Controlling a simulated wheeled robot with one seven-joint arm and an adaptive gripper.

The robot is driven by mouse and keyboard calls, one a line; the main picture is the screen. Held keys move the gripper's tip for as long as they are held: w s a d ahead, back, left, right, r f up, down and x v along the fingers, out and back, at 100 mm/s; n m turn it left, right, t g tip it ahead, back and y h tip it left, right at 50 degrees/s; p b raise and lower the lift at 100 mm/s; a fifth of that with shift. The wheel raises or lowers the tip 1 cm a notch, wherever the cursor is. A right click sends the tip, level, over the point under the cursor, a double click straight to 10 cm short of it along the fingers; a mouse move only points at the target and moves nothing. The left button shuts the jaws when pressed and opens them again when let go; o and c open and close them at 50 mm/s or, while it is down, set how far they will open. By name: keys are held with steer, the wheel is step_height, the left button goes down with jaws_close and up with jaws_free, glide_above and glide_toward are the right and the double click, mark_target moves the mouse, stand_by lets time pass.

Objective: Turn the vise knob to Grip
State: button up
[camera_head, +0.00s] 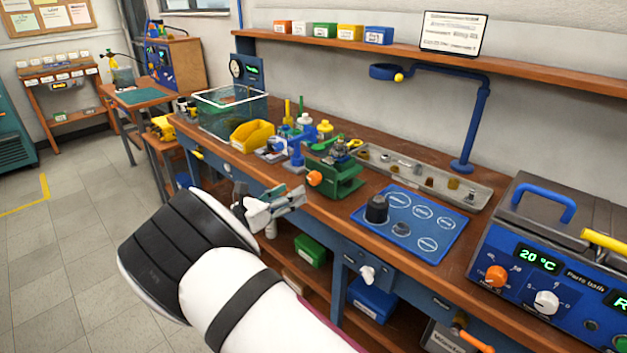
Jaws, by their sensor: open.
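The green vise (345,180) stands on the front part of the wooden workbench, with a small metal and yellow part in its top. An orange knob (314,178) is on the vise's left side, facing the bench's front edge; no Grip marking can be read on it. My gripper (297,199) is open at the front edge of the bench, just below and left of the orange knob in the picture. It appears empty and apart from the knob, though the exact gap cannot be judged. My white and black arm comes in from below.
A blue mat (412,223) with dark round parts lies right of the vise, and a metal tray (425,178) behind it. A yellow bin (252,136), blue parts and bottles crowd the left. A blue bath unit (545,275) stands at right. A white knob (367,274) protrudes from the bench front.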

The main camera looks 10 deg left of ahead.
mark_target(312, 180)
steer(key=x, duration=0.8)
steer(key=shift+w+d, duration=0.25)
steer(key=shift+w, duration=0.05)
steer(key=shift+c, duration=0.4)
steer(key=c, duration=1.1)
